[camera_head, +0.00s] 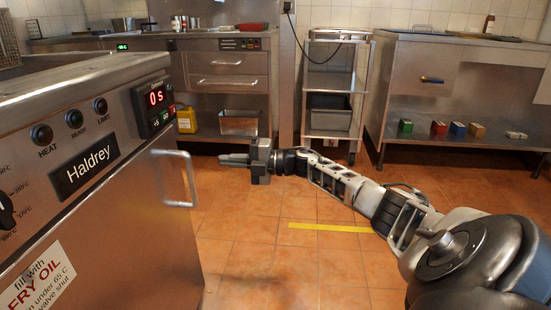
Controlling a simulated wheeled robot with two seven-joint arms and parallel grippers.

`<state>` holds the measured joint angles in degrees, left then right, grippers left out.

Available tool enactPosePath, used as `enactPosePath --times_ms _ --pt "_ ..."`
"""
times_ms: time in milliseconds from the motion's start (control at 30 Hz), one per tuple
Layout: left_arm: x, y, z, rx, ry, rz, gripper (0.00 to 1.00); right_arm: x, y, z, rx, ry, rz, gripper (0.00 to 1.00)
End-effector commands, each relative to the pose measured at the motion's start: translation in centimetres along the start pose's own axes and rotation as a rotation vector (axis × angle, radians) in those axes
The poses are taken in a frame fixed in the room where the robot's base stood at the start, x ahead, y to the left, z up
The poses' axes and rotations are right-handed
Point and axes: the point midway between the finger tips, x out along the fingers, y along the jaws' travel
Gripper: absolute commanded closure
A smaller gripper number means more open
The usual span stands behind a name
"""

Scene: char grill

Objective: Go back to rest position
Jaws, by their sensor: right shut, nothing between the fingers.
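My right arm reaches in from the lower right, and my right gripper (234,159) points left in the middle of the view. Its fingers are together with nothing between them. It is in the air above the tiled floor, to the right of the fryer's door handle (177,179) and apart from it. My left gripper is not in view.
The steel Haldrey fryer (143,245) fills the left side, with its display reading "0s". A steel counter with drawers (227,84), a trolley (329,128) and a workbench (405,68) stand at the back. The orange floor (289,270) with a yellow strip is clear.

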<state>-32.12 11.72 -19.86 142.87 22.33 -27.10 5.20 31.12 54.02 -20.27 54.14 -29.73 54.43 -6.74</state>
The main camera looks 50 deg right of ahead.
Motion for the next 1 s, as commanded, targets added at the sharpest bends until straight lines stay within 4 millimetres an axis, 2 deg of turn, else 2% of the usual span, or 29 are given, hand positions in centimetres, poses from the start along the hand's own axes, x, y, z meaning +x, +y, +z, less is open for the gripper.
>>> enactPosePath --times_ms 33,200,400,600,1000 --pt "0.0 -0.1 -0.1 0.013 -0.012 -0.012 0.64 -1.5 0.1 0.0 0.002 -0.002 -0.007 1.00" --pt "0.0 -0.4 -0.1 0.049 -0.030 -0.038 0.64 -5.5 0.2 0.0 0.000 -0.001 -0.005 1.00" --pt "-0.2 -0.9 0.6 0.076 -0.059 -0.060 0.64 -8.9 0.1 0.0 0.002 -0.001 -0.002 1.00" --pt "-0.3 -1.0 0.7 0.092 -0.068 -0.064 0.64 -10.2 0.1 0.0 -0.002 0.000 0.001 1.00" --pt "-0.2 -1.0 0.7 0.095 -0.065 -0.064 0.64 -10.3 0.0 0.0 -0.001 0.000 0.001 1.00"
